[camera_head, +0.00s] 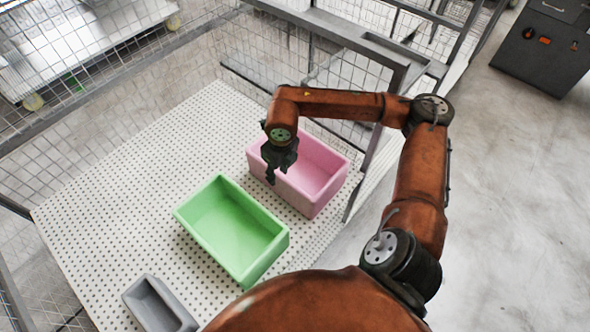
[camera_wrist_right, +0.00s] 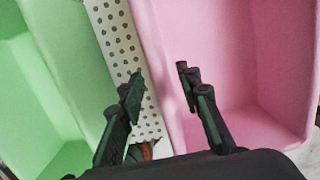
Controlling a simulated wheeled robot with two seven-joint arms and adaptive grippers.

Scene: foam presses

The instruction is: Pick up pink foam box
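The pink foam box (camera_head: 318,172) is an open-topped bin on the perforated white table, at its right side in the head view. In the right wrist view the pink box (camera_wrist_right: 240,60) fills the right half. My right gripper (camera_head: 271,178) hangs at the left edge of the pink box in the head view. One finger is by the pink box's wall, the other over the gap beside the green box. Whether the fingers touch the wall cannot be told. My left gripper is not in view.
A green open box (camera_head: 232,228) stands left of the pink one, with a narrow gap between them. A small grey box (camera_head: 158,305) lies nearer. The perforated table (camera_head: 120,190) is clear at far left. A wire mesh fence (camera_head: 270,55) borders the back.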

